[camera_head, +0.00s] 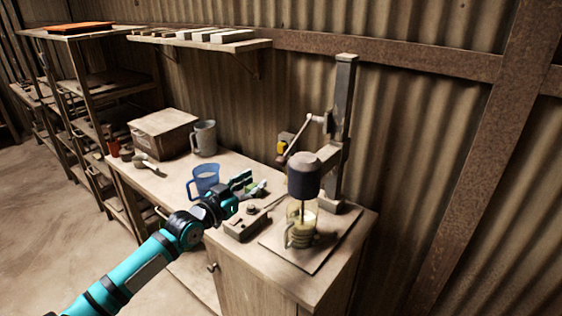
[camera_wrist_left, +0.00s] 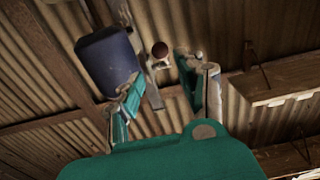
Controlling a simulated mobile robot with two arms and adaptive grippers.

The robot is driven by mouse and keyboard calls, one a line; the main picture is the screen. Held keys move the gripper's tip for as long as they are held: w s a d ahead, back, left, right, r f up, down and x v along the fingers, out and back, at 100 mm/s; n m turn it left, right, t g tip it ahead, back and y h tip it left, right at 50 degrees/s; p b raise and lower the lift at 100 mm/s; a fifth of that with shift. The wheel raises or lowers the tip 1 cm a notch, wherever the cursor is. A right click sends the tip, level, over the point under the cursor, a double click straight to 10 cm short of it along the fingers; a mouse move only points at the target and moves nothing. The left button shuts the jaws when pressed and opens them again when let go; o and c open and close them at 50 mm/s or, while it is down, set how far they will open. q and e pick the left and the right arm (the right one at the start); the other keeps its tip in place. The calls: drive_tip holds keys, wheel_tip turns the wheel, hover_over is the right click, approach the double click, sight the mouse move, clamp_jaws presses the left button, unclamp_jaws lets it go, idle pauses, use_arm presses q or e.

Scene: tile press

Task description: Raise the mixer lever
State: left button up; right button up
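The mixer (camera_head: 304,180) stands at the right end of the bench, its dark motor head on an upright post. Its lever (camera_head: 300,134) is a thin rod sloping down to the left from a pivot near the post. My left gripper (camera_head: 250,185) is left of the mixer head and lower than the lever, apart from both. In the left wrist view my left gripper (camera_wrist_left: 160,90) has its fingers spread with nothing held. The dark motor head (camera_wrist_left: 108,62) shows beyond the left finger. A round brown end, apparently the lever's handle (camera_wrist_left: 160,50), shows beyond the gap. My right gripper is not in view.
A glass jug (camera_head: 300,235) stands under the mixer head. A blue jug (camera_head: 204,180), a grey jug (camera_head: 204,138) and a box (camera_head: 163,133) stand on the bench to the left. A wall shelf (camera_head: 245,45) hangs above.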

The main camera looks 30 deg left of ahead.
sight(281, 163)
use_arm(q)
drive_tip(key=w, duration=0.8)
drive_tip(key=w+d, duration=0.1)
drive_tip(key=w, duration=0.3)
drive_tip(key=shift+w+p, duration=0.3)
drive_tip(key=shift+p, duration=0.1)
drive_tip(key=shift+c, duration=0.3)
clamp_jaws()
